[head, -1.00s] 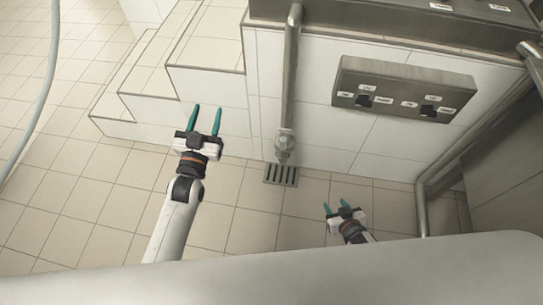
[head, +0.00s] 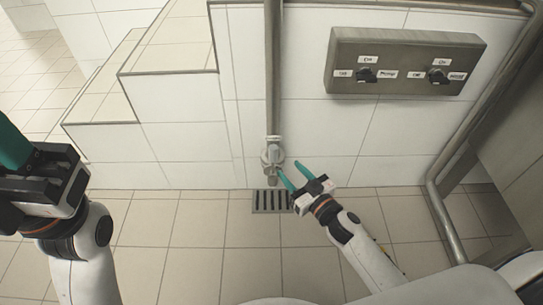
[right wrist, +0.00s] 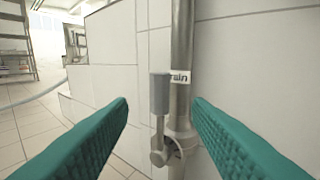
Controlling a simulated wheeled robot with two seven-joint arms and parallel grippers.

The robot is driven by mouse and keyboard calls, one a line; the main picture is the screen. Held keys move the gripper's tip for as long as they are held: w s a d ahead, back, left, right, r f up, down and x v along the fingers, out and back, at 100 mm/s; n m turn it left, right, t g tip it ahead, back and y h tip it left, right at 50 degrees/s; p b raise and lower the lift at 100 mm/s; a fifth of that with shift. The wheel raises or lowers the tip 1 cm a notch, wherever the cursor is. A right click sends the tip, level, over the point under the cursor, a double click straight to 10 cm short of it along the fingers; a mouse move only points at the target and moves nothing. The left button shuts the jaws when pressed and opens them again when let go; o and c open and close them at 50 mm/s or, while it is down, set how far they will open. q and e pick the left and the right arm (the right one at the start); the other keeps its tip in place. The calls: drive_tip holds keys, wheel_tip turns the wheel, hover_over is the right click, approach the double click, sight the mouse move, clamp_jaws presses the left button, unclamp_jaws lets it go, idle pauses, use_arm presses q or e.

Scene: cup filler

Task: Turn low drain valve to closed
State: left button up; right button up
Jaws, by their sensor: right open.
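The low drain valve (head: 271,156) sits at the bottom of a vertical metal pipe (head: 273,70), above a floor drain grate (head: 268,201). In the right wrist view its grey lever handle (right wrist: 159,94) points up alongside the pipe, beside a white label (right wrist: 181,77) ending in "rain". My right gripper (head: 288,167) is open and empty, with its fingertips close to the valve in the head view. In the right wrist view the lever appears between the two teal fingers; contact is not visible. My left gripper (head: 12,150) is at the left edge, partly cut off.
A steel control box (head: 405,62) with two black switches is on the tiled wall to the upper right. Tiled steps (head: 180,100) rise at the left. A metal pipe rail (head: 447,222) runs along the right. The tiled floor in front is mostly clear.

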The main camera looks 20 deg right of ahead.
sight(276, 156)
drive_tip(key=b+x, duration=0.2)
drive_tip(key=x, duration=0.7)
drive_tip(key=shift+w+f+b, duration=0.1)
drive_tip(key=shift+w+b, duration=0.1)
drive_tip(key=shift+b, duration=0.1)
drive_tip(key=shift+c, duration=0.4)
clamp_jaws()
